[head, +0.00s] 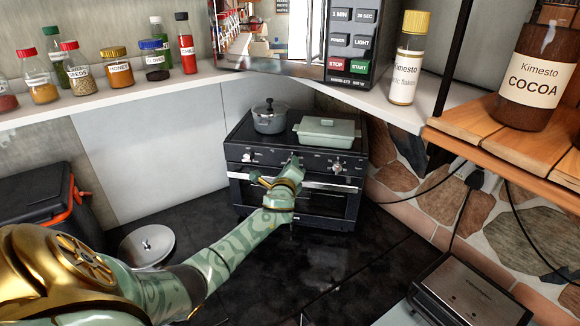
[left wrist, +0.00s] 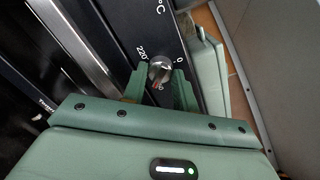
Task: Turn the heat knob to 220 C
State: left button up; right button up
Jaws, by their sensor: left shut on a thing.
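The dark stove (head: 330,207) stands at the back, with knobs along its front panel. My left gripper (head: 297,165) reaches to the middle of that panel and hides the knob there. In the left wrist view the heat knob (left wrist: 160,71) is round and metallic, between the two green fingers of my left gripper (left wrist: 160,88), which is shut on it. The panel beside the knob is marked 220, 0 and °C. My right gripper is not in view.
A grey pot (head: 270,117) and a pale green lidded dish (head: 328,132) stand on the stove. The oven handle (head: 330,186) runs below the knobs. A shelf with spice jars (head: 75,68) is at left, and a wooden shelf with a cocoa jar (head: 535,80) at right.

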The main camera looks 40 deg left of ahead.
pick_arm(q)
jog(key=m+p, duration=0.1)
jog(key=m, duration=0.5)
jog(key=m+p, duration=0.2)
jog(key=m, duration=0.5)
jog(key=m+t+p, duration=0.1)
jog(key=m, duration=0.6)
jog(key=shift+f, duration=0.3)
jog(key=shift+m, duration=0.4)
jog(key=o, duration=1)
jog(key=shift+c, duration=0.2)
jog(key=p+v, duration=0.2)
jog(key=v, duration=1.4)
jog(key=shift+f, duration=0.25)
jog(key=shift+s+d, duration=0.15)
